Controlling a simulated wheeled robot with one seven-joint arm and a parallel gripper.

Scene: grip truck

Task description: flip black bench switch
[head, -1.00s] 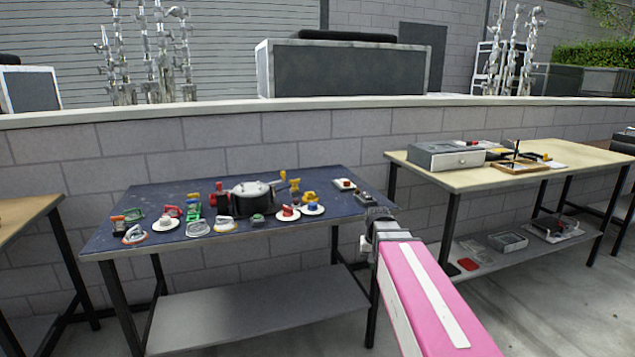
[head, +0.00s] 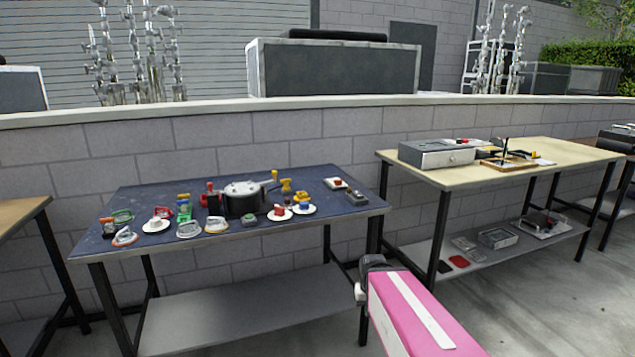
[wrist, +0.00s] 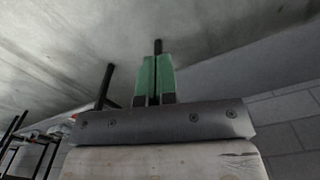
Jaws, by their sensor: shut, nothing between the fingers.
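A small dark box (head: 357,198), which looks like the black switch, lies near the right end of the blue-topped bench (head: 140,235). It is too small to tell which way its lever sits. In the head view the end of my pink arm is in front of the bench's right leg, below the tabletop and apart from the switch. The fingers are hidden there. The switch does not show in the wrist view.
A second wooden-topped table (head: 460,178) stands to the right with a grey drawer box (head: 437,155). Floor is open between the tables.

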